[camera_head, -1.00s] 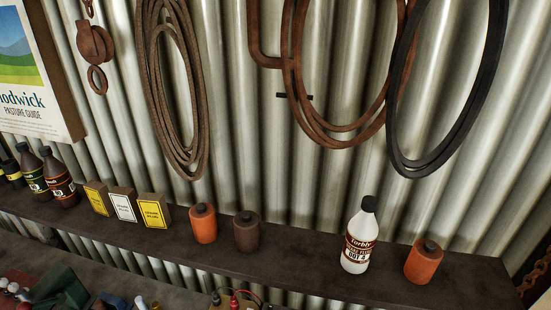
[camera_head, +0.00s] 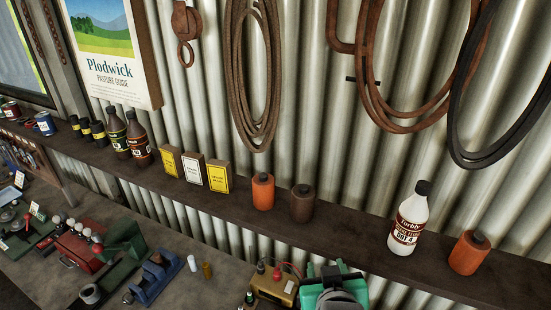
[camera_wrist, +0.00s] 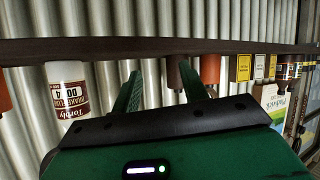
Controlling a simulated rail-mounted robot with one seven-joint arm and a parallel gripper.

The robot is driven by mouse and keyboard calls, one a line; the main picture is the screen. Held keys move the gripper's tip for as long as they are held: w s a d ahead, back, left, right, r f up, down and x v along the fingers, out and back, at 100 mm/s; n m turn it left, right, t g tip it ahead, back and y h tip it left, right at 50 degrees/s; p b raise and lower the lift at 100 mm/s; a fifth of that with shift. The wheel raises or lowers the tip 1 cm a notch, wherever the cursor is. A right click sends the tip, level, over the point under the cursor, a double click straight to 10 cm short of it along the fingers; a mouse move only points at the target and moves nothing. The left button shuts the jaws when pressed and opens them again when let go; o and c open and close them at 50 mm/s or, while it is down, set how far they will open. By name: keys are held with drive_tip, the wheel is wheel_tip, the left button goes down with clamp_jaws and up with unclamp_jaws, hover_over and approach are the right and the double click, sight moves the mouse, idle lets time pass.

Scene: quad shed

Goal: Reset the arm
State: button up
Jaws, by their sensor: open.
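My gripper (camera_wrist: 160,78) shows in the wrist view with its two green fingers spread apart and nothing between them. It faces the corrugated wall and the shelf, and the picture there is upside down. A white bottle with a brown label (camera_wrist: 68,95) is to the left of the fingers, apart from them. A brown canister (camera_wrist: 174,72) and an orange canister (camera_wrist: 210,68) show behind and beside the right finger. In the head view, a green and grey part of my arm (camera_head: 334,287) shows at the bottom edge; its fingers cannot be made out there.
The wall shelf (camera_head: 345,228) holds canisters, small boxes (camera_head: 193,173), dark bottles (camera_head: 137,140) and the white bottle (camera_head: 409,220).

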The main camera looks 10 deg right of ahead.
drive_tip(key=s+a+r+n+t+y, duration=0.1)
drive_tip(key=a+r+t+y, duration=0.1)
drive_tip(key=a+r, duration=0.65)
drive_tip(key=s+a+r+t+y, duration=0.1)
drive_tip(key=s+a+r+t, duration=0.15)
drive_tip(key=a+r, duration=0.6)
drive_tip(key=s+r+t, duration=0.4)
drive_tip(key=s+r, duration=0.1)
drive_tip(key=r, duration=0.5)
drive_tip(key=s+a+r+t, duration=0.1)
drive_tip(key=s+r+t, duration=0.3)
drive_tip(key=r, duration=0.5)
drive_tip(key=shift+s+a+r, duration=0.3)
drive_tip(key=shift+s+r, duration=0.05)
drive_tip(key=shift+s, duration=0.05)
